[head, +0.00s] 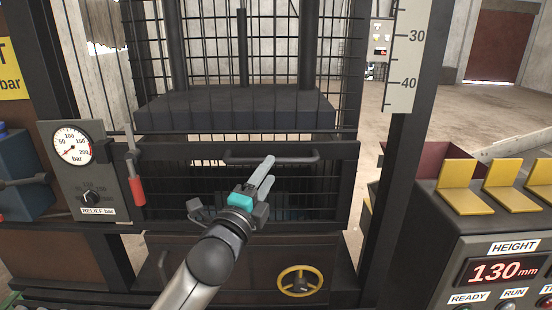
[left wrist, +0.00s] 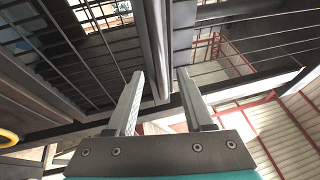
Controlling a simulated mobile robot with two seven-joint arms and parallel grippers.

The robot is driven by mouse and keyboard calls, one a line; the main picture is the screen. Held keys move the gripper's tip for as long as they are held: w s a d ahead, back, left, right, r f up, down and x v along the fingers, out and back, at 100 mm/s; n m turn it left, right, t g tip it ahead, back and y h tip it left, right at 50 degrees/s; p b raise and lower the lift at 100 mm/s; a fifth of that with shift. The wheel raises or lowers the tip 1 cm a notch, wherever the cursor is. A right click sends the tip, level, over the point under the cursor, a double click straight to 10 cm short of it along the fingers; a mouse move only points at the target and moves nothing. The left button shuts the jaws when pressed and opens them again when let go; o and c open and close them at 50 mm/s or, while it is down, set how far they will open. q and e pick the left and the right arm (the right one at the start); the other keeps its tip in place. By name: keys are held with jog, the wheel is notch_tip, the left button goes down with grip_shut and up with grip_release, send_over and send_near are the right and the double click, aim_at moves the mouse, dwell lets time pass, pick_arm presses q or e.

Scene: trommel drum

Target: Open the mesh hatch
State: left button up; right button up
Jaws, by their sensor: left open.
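The mesh hatch (head: 330,195) is a dark framed mesh panel low on the front of the press cage in the head view. It looks shut. A dark horizontal bar handle (head: 240,160) runs along its upper edge. My left gripper (head: 269,168) is open, with its pale fingers at the right part of the handle. In the left wrist view a dark bar (left wrist: 155,40), which looks like the handle, runs between the open fingers of the left gripper (left wrist: 158,80). I cannot tell how deep it sits between them. No contact is clear. My right gripper is not in view.
A gauge panel (head: 88,165) and a red-gripped lever (head: 136,185) are left of the hatch. A yellow handwheel (head: 299,281) is below it. A control console (head: 480,245) with yellow paddles stands at the right. A ruler post (head: 406,55) rises beside the cage.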

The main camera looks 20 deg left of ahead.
aim_at(275, 164)
pick_arm(q)
jog(key=shift+x, duration=2.65)
jog(key=shift+c, duration=0.2)
grip_shut()
